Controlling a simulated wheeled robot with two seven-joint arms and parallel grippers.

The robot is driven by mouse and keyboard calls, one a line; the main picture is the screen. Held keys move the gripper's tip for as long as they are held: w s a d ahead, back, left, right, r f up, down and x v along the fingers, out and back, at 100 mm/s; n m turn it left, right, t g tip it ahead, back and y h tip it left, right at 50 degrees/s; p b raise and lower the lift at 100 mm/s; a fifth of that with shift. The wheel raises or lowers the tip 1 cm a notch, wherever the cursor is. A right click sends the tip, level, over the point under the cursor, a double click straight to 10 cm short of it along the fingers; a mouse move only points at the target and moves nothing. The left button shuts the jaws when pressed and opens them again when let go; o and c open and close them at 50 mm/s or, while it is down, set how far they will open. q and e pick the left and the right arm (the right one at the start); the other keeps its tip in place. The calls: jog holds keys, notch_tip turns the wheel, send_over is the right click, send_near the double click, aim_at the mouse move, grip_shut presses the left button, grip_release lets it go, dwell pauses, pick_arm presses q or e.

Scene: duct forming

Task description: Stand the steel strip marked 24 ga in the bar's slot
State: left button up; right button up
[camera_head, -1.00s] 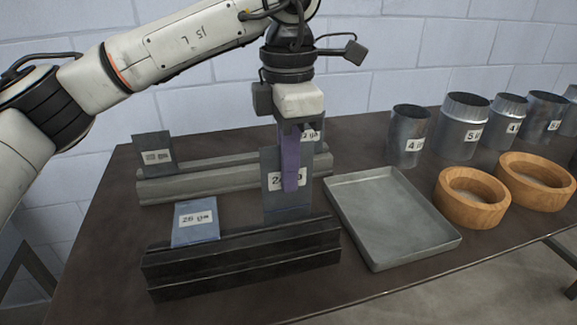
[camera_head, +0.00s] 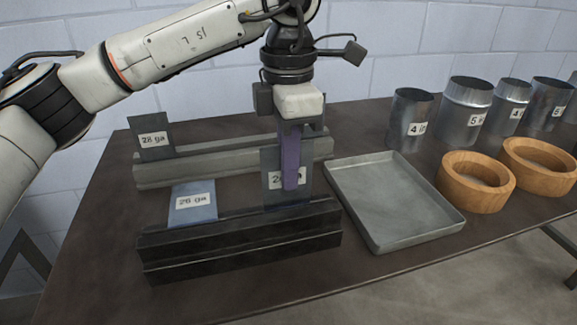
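My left gripper (camera_head: 290,172), with purple fingers, is shut on an upright grey steel strip (camera_head: 271,165). The strip's label starts with "2", and a finger covers the rest. The strip's lower edge meets the top of the black bar (camera_head: 240,244) near its right end. I cannot tell how deep it sits in the slot. A bluish strip marked 26 ga (camera_head: 193,203) is at the left part of the black bar. A strip marked 28 ga (camera_head: 153,138) stands upright at the left end of the grey bar (camera_head: 205,166) behind. My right gripper is not in view.
A shallow grey metal tray (camera_head: 392,205) lies right of the black bar. Two wooden rings (camera_head: 476,187) lie beyond it, with several metal duct cylinders (camera_head: 410,118) behind. The dark table (camera_head: 95,220) is bare at the left.

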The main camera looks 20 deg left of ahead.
pick_arm(q)
jog(key=o, duration=0.4)
jog(key=shift+o, duration=0.2)
jog(key=shift+r, duration=0.1)
notch_tip(320, 180, up, 10)
jog(key=shift+r+p, duration=0.1)
jog(key=shift+p, duration=0.5)
